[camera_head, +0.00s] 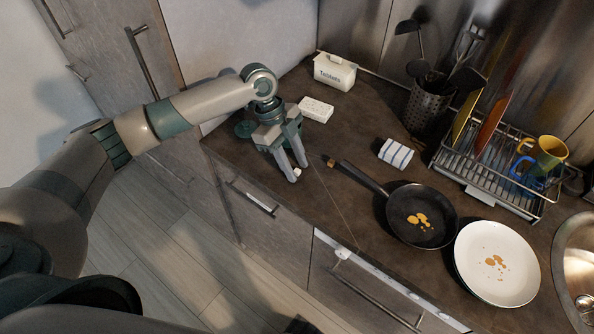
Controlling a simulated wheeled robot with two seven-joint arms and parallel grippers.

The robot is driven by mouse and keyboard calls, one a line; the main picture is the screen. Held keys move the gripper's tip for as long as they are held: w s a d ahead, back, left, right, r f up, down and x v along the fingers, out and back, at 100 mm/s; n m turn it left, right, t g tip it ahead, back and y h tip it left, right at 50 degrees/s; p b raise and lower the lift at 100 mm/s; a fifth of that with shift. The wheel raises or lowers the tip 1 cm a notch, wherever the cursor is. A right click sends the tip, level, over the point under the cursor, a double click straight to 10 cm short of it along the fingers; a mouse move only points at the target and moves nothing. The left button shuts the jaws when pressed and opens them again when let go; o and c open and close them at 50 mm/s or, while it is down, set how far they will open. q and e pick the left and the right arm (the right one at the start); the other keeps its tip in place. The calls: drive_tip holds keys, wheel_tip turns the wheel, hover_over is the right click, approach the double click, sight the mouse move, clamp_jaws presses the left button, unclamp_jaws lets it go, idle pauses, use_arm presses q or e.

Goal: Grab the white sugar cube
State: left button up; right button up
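A very small white piece (297,173), which looks like the sugar cube, is on the dark countertop near its front edge. My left gripper (298,170) points down at it, with its two grey fingers apart and their tips around or just beside the piece. The fingers partly hide it, and I cannot tell whether either one touches it. My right gripper is not in view.
A white block (316,109) and a white "Tablets" box (335,72) stand behind the gripper. To the right are a striped cloth (395,153), a black pan (421,216) with its handle towards the gripper, a white plate (497,264) and a dish rack (487,172).

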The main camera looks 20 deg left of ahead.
sight(297, 171)
use_arm(q)
clamp_jaws()
drive_tip(key=shift+r, duration=0.1)
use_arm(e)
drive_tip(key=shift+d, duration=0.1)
